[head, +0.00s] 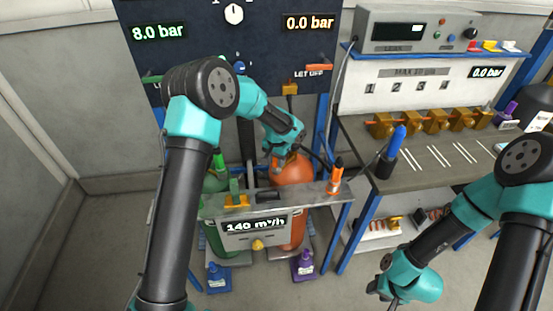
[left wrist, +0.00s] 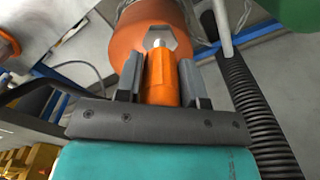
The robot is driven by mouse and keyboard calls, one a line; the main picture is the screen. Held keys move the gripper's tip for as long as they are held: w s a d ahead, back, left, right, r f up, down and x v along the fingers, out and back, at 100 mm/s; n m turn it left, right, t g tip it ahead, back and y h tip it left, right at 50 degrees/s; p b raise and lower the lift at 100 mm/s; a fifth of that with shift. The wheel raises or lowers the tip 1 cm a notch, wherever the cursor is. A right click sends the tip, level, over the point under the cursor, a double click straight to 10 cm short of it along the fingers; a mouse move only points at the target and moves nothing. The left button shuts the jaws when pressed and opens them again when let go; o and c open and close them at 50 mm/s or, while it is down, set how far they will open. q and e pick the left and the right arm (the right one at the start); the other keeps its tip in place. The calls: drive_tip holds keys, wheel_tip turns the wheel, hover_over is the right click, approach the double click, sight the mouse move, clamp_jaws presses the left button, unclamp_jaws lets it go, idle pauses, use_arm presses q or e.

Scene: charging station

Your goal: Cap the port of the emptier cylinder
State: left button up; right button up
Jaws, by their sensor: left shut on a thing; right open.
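The orange cylinder (head: 290,172) stands behind a grey rail, with the green cylinder (head: 214,183) to its left. My left gripper (head: 280,160) is over the orange cylinder's top. In the left wrist view, my left gripper (left wrist: 158,85) is shut on an orange round piece (left wrist: 160,78), in line with a pale hexagonal fitting (left wrist: 160,42) on the orange cylinder (left wrist: 135,32). I cannot tell whether the piece is seated on the fitting. My right gripper (head: 385,294) is open and empty at the lower right, partly cut off by the frame edge.
The panel shows green 8.0 bar (head: 158,33) and orange 0.0 bar (head: 310,22). An orange-and-black upright item (head: 335,178) stands on the rail's right end. The workbench (head: 425,165) at right holds a blue-topped item (head: 393,150) and several brass fittings (head: 435,121).

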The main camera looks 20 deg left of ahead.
use_arm(q)
drive_tip(key=shift+f, duration=1.25)
drive_tip(key=o, duration=1)
wheel_tip(320, 180, up, 18)
drive_tip(key=shift+f, duration=0.25)
idle(0.6)
